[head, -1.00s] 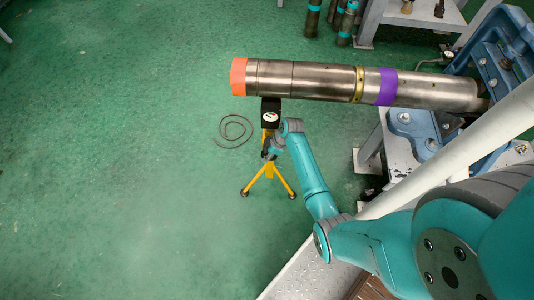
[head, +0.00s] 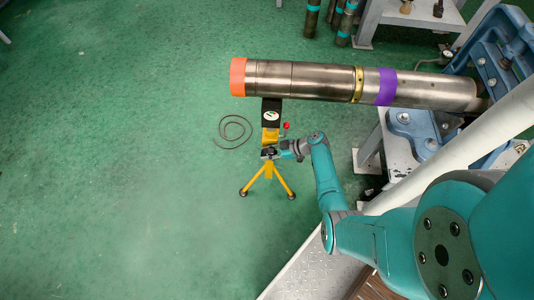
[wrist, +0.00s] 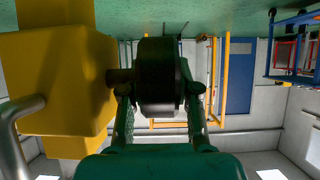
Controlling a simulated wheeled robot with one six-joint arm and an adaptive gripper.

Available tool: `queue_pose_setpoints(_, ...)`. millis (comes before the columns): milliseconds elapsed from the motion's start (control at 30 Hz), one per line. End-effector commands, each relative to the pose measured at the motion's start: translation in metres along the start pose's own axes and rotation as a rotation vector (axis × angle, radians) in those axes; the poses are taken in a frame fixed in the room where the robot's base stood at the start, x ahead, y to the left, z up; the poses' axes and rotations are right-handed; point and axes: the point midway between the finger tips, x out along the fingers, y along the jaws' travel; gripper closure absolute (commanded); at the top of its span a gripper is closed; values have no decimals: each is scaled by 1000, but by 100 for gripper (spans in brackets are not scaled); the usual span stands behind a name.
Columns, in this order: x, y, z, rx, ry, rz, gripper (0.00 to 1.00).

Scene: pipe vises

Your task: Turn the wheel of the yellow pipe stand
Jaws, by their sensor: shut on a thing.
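The yellow pipe stand (head: 270,178) stands on the green floor on three spread legs. A black wheel (wrist: 155,60) sticks out from that body on a short shaft. My gripper (wrist: 160,90) has one finger on each side of the wheel and is shut on it. In the head view my gripper (head: 275,153) is small at the stand's middle.
The pipe's right end rests in a blue vise (head: 490,60) on a grey bench. A red knob (head: 286,125) shows beside the stand. A thin cable loop (head: 233,131) lies left of the stand. The floor farther left is clear.

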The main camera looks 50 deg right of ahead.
Motion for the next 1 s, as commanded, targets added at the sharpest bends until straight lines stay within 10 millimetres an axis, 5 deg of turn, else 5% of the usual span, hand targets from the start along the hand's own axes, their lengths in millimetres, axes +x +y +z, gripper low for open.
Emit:
queue_pose_setpoints(400, -4, 4, 0, -1, 270, 6, 100)
queue_pose_setpoints(1000, -5, 2, 0, -1, 419, 4, 100)
